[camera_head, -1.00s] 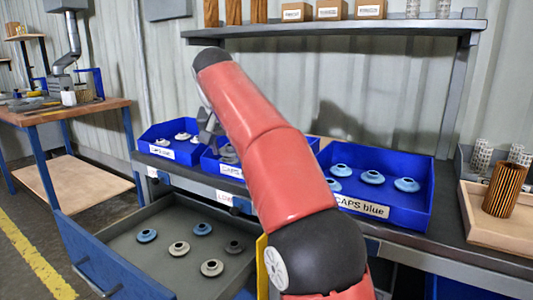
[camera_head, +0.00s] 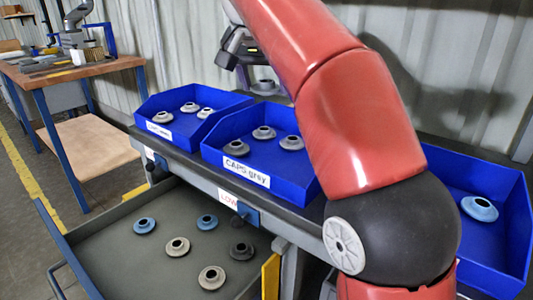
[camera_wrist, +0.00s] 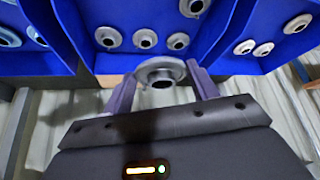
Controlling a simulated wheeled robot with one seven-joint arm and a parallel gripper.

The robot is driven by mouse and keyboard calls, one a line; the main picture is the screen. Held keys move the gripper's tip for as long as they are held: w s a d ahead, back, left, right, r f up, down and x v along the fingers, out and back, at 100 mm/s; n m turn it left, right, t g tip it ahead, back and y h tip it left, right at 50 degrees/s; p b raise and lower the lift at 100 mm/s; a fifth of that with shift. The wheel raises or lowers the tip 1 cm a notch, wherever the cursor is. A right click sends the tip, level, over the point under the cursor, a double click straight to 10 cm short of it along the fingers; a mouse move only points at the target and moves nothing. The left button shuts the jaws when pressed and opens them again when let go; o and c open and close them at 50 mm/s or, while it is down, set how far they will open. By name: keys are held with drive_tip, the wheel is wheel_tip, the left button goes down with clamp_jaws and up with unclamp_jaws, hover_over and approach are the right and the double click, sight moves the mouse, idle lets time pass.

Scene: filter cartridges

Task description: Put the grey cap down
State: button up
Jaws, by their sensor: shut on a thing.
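My gripper (camera_wrist: 162,85) is shut on a grey cap (camera_wrist: 160,71), held between its two fingers in the wrist view. The held cap overlaps the edge of the grey-caps bin in that view; its height above it is hard to judge. In the head view my gripper (camera_head: 240,48) is above the back of the blue bin labelled "CAPS grey" (camera_head: 228,160). Grey caps (camera_head: 264,132) stand inside this bin, and several show in the wrist view (camera_wrist: 145,38). A grey cap (camera_head: 265,87) shows just below my gripper, probably the held one. My arm hides the bin's right part.
A blue bin of white caps (camera_head: 150,137) stands at left, and a bin with a blue cap (camera_head: 479,208) at right. Below, an open drawer (camera_head: 110,250) holds blue, pale and dark caps. A wooden workbench (camera_head: 80,70) stands far left.

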sight(266, 164)
wheel_tip(266, 164, down, 16)
drive_tip(key=b, duration=0.4)
drive_tip(key=shift+f, duration=0.25)
drive_tip(key=shift+f, duration=0.1)
drive_tip(key=shift+f+b, duration=0.15)
drive_tip(key=shift+b, duration=0.2)
drive_tip(key=o, duration=0.9)
drive_tip(key=shift+o, duration=0.2)
drive_tip(key=shift+r, duration=0.5)
drive_tip(key=p+v, duration=0.2)
drive_tip(key=v, duration=0.9)
drive_tip(key=shift+s+r, duration=0.1)
drive_tip(key=shift+s+a+r, duration=0.1)
